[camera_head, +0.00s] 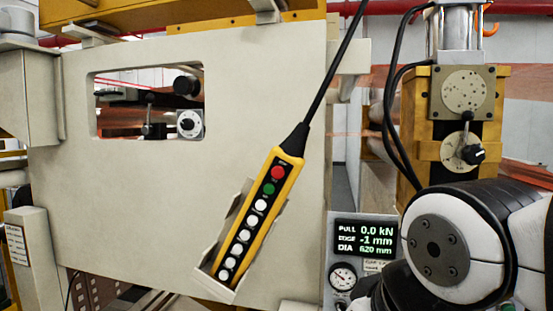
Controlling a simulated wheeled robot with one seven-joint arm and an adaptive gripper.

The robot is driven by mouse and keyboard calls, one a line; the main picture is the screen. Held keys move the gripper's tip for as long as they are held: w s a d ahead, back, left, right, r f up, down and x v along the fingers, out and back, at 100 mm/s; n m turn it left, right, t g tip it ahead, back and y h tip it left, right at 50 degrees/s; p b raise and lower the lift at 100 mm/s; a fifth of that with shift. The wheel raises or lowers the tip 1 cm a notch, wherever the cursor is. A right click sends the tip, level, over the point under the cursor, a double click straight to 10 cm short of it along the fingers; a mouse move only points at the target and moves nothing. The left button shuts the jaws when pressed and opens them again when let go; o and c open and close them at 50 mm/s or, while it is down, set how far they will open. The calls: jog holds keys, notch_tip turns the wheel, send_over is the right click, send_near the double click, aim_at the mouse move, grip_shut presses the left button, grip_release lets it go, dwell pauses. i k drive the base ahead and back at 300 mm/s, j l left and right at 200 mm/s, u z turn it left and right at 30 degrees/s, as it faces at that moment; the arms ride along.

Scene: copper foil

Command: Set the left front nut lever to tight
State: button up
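A small dark lever with a ball top (149,115) stands upright in the window of the large pale panel, at the left. Beside it on the right is a white round dial with a black centre (190,124). A similar ball-topped lever (466,131) stands upright on a yellow block at the right, next to a black knob (472,154). No label shows which lever is the nut lever, and no tight mark is readable. My white and black arm (433,250) fills the lower right. My gripper cannot be made out, and neither lever is seen touched by it.
The pale panel (130,200) surrounds the window. A yellow button pendant (255,215) hangs on a cable in a holder on it. A display (366,240) reads PULL 0.0 kN, EDGE -1 mm, DIA 620 mm, above a gauge (343,276). Black hoses (390,90) run near the right block.

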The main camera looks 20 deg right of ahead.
aim_at(468, 116)
jog(key=z, duration=1.05)
